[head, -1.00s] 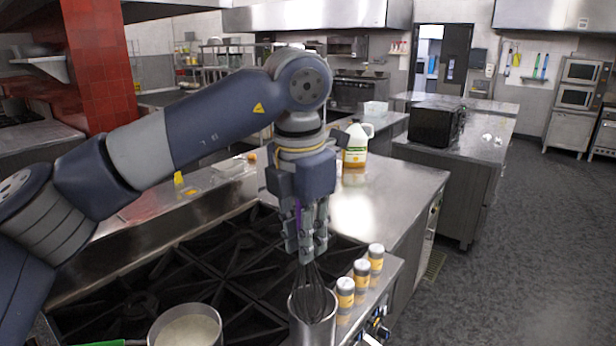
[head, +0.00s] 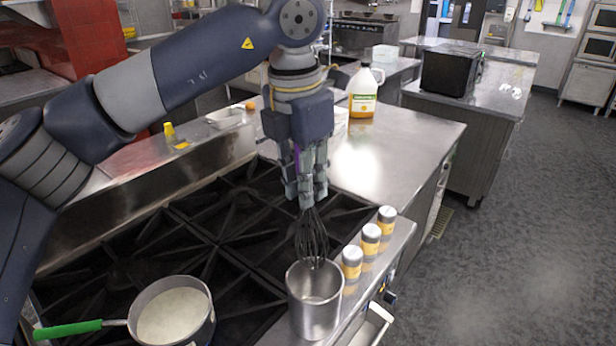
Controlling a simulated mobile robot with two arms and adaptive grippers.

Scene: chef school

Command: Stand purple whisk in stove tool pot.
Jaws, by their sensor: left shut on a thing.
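My left gripper (head: 306,180) is shut on the purple whisk (head: 312,236), with its fingers around the handle. A little purple shows between the fingers. The whisk hangs upright with its dark wire loops pointing down. The stove tool pot (head: 313,312) is an open metal cylinder at the stove's front edge, directly below the whisk in the head view. The tips of the loops overlap the far part of the pot's mouth; I cannot tell whether they are just above it or slightly inside. My right gripper is not in view.
Several shakers, one of them here (head: 370,238), stand in a row right of the pot. A saucepan (head: 172,312) with a green handle sits on the burner grates (head: 235,225). A jug (head: 363,92) stands on the steel counter (head: 400,140) behind, which has free room.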

